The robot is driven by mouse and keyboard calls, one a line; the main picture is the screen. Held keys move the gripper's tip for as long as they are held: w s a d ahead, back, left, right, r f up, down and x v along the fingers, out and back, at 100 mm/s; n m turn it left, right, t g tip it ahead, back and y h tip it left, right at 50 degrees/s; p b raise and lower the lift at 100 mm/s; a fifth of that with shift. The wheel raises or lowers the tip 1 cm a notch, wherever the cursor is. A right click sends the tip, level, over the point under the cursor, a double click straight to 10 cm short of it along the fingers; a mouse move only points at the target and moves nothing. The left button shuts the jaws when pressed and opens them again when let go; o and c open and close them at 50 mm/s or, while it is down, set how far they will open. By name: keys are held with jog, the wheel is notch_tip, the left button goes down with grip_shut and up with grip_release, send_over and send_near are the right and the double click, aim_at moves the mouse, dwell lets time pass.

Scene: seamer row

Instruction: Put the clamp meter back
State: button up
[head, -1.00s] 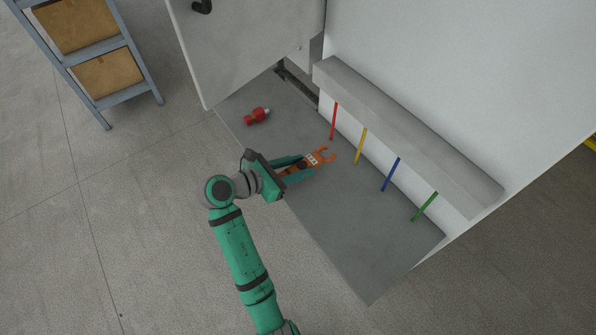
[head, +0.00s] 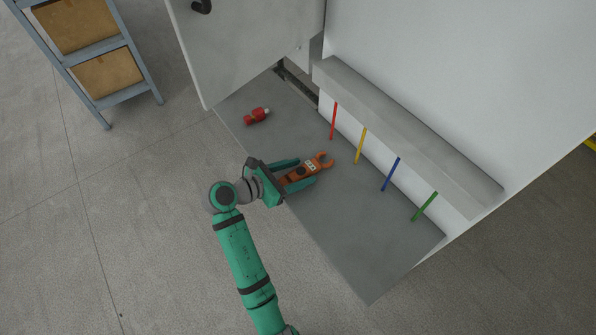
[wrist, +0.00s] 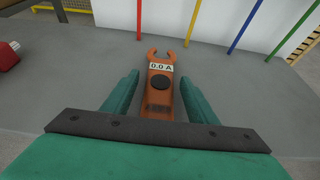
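The orange clamp meter (head: 299,174) appears to lie on the grey shelf (head: 345,230), its open jaws pointing toward the coloured rods. In the wrist view the clamp meter (wrist: 159,97) shows a "0.0 A" display and a dark round dial. My gripper (head: 307,171) is open around the meter's body, one finger on each side. In the wrist view a narrow gap shows between the meter and each finger of my gripper (wrist: 160,77). The meter's lower end is partly hidden by my gripper's palm.
A red bottle-like object (head: 257,116) lies on the shelf's far left part. Red (head: 334,121), yellow (head: 361,146), blue (head: 391,174) and green (head: 424,207) rods hang below a grey ledge (head: 410,138). An open door panel (head: 245,45) stands behind. The shelf's front right is clear.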

jog(key=shift+r, duration=0.2)
jog(key=v, duration=1.2)
jog(key=shift+f, duration=0.15)
